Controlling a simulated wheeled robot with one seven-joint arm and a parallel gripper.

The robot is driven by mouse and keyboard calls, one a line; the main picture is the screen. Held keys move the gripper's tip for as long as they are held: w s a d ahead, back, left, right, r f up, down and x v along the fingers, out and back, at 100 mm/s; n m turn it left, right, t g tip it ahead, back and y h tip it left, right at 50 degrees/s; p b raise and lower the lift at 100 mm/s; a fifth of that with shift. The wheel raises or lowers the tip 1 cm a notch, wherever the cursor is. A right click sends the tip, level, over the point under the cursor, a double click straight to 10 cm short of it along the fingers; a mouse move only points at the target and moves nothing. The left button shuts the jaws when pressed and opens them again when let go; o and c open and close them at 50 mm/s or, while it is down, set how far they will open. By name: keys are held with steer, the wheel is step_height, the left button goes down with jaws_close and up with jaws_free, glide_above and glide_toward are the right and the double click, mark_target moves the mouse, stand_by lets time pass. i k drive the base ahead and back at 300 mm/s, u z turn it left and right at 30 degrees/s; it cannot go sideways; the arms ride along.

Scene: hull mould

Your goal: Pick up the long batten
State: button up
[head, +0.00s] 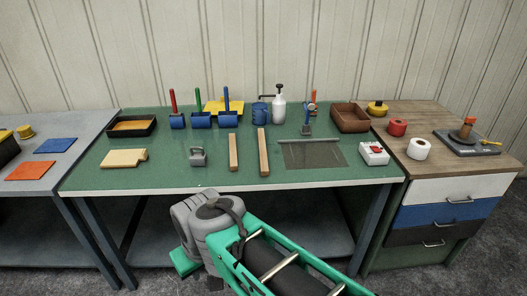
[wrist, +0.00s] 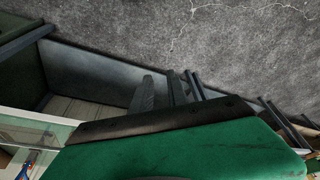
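Two wooden battens lie side by side on the green bench top (head: 90,180), pointing away from me. The long batten (head: 263,152) is the right one. The shorter batten (head: 233,153) lies just left of it, with a narrow gap between. My gripper (head: 187,262) is low in front of the bench's front edge, apart from both battens. Its fingers are not clear in the head view. The wrist view looks down toward the floor, with a green and black part filling its lower half. No batten shows there, and I cannot tell the finger opening.
A grey weight (head: 198,157) sits left of the battens, and a dark mesh sheet (head: 312,154) lies to the right. Blue-headed tools (head: 201,120), a blue tin (head: 260,113) and a white pump bottle (head: 279,108) stand behind. The bench's front edge (head: 240,188) lies between my arm and the battens.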

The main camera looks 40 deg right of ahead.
mark_target(264, 162)
steer(key=u, duration=0.5)
steer(key=k, duration=0.6)
steer(key=u, duration=0.7)
steer(key=i, duration=1)
steer(key=z, duration=0.7)
steer(key=i, duration=0.75)
steer(key=z, duration=1.55)
steer(key=i, duration=0.95)
steer(key=z, duration=0.2)
